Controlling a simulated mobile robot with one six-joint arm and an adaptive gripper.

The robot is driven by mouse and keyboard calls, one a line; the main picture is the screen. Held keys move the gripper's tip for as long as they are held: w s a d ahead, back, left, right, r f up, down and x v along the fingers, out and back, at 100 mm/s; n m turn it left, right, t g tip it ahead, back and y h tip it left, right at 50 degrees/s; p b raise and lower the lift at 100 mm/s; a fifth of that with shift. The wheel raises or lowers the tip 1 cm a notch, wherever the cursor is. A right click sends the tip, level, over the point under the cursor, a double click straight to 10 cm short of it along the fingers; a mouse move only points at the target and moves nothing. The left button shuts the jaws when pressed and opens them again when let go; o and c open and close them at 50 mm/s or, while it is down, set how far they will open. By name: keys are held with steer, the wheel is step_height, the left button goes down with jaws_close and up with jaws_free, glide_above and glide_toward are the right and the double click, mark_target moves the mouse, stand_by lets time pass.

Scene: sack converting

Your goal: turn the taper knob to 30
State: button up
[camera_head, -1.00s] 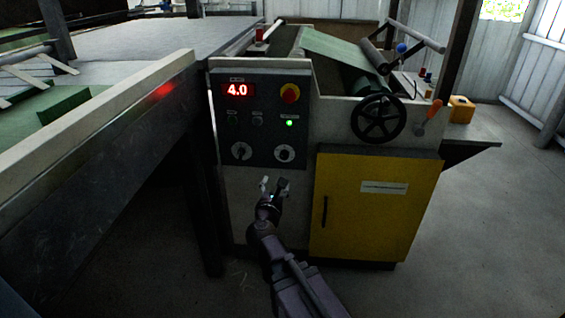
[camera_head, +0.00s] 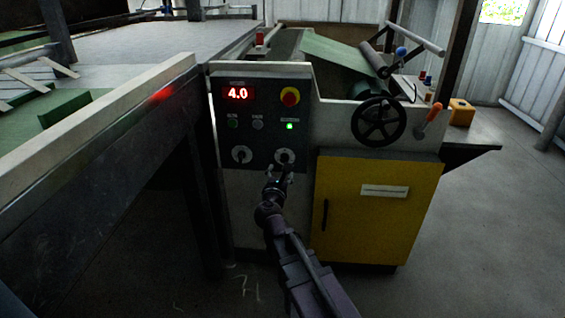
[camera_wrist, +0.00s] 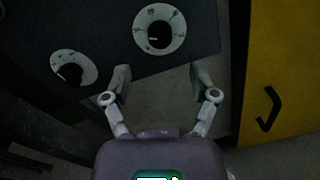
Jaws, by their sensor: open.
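Two knobs with dark centres and white dials sit low on the dark control panel (camera_head: 262,140): a left knob (camera_head: 241,154) and a right knob (camera_head: 284,156). Their labels and scale numbers are too small to read, so I cannot tell which is the taper knob. In the wrist view the right knob (camera_wrist: 159,30) is ahead of my gripper and the left knob (camera_wrist: 73,69) is off to the left. My gripper (camera_head: 279,174) is open and empty, just below the right knob. In the wrist view, my gripper's fingers (camera_wrist: 159,76) stand apart from both knobs.
The red display (camera_head: 238,93) reads 4.0. A red and yellow stop button (camera_head: 290,97) and a lit green lamp (camera_head: 290,127) are above the knobs. A yellow door (camera_head: 370,215) and a black handwheel (camera_head: 378,119) are to the right. A long table (camera_head: 110,135) is at left.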

mark_target(284, 160)
steer(key=shift+w+d, duration=0.15)
steer(key=shift+w, duration=1.4)
steer(key=shift+w+d, duration=0.1)
steer(key=shift+w, duration=1.4)
jaws_close()
steer(key=shift+a, duration=0.2)
steer(key=shift+d, duration=0.15)
